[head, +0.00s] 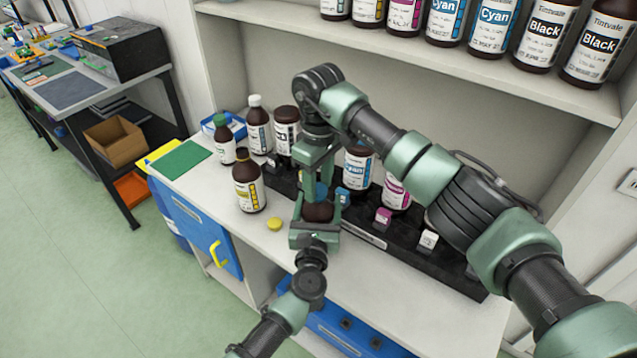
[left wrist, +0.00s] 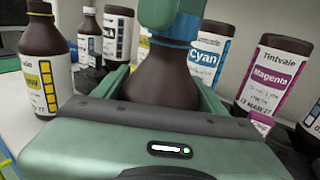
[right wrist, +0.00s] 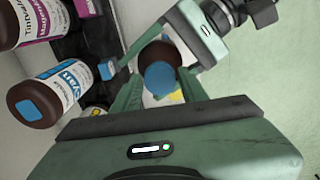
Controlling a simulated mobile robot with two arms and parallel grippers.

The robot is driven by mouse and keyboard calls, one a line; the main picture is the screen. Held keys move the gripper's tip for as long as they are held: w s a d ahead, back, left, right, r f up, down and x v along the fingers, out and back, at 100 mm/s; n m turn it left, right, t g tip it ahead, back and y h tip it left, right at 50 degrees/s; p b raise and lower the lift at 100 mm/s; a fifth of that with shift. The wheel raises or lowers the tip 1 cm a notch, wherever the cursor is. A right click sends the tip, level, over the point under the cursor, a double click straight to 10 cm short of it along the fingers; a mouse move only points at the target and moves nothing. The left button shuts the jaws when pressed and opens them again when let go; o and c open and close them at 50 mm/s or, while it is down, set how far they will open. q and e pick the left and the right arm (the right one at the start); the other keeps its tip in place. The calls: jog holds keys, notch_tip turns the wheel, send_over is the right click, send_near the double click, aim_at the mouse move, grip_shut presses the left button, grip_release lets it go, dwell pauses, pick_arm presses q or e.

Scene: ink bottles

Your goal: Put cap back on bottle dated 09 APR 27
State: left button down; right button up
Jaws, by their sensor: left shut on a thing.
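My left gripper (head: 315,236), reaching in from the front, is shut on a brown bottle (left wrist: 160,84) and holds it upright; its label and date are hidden. A blue cap (right wrist: 162,80) sits at the top of this bottle's neck, and shows as a blue band in the left wrist view (left wrist: 175,42). My right gripper (right wrist: 160,76) comes down from above with its fingers on either side of the cap. I cannot tell whether they press on it. A yellow-labelled bottle (head: 249,190) stands to the left without a cap, and a yellow cap (head: 274,223) lies on the bench.
A black rack (head: 365,235) with cyan (head: 358,168) and magenta (head: 396,192) bottles stands close to the right. Green-capped (head: 224,142) and white-capped (head: 257,130) bottles stand behind left. A shelf (head: 440,58) of bottles overhangs the back. The bench's front left is mostly clear.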

jog(key=shift+o, duration=0.6)
jog(key=shift+d, duration=0.1)
jog(key=shift+r, duration=2.25)
jog(key=shift+n, duration=0.3)
